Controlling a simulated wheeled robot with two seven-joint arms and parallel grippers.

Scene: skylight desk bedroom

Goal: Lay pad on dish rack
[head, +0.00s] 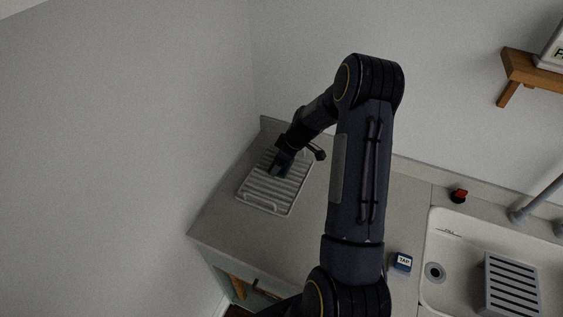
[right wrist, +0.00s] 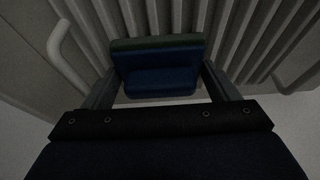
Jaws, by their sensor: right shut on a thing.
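The dish rack (head: 262,197), pale and ribbed with a raised handle at its near end, lies on the counter near the wall corner. Its ribs and handles also fill the back of the right wrist view (right wrist: 60,55). My right gripper (right wrist: 158,80) is shut on the pad (right wrist: 158,82), a small blue block with a dark green layer, held between its two fingers. In the head view the right gripper (head: 281,168) is over the far half of the rack. The pad is mostly hidden there. I cannot tell whether it touches the ribs. My left gripper is out of view.
A white sink (head: 455,255) with a grey slatted insert (head: 512,285) is at the right. A small blue-and-white box (head: 402,262) marked TAP and a red-black object (head: 459,195) sit near it. Walls close in behind and left of the rack. Counter (head: 225,222) in front is bare.

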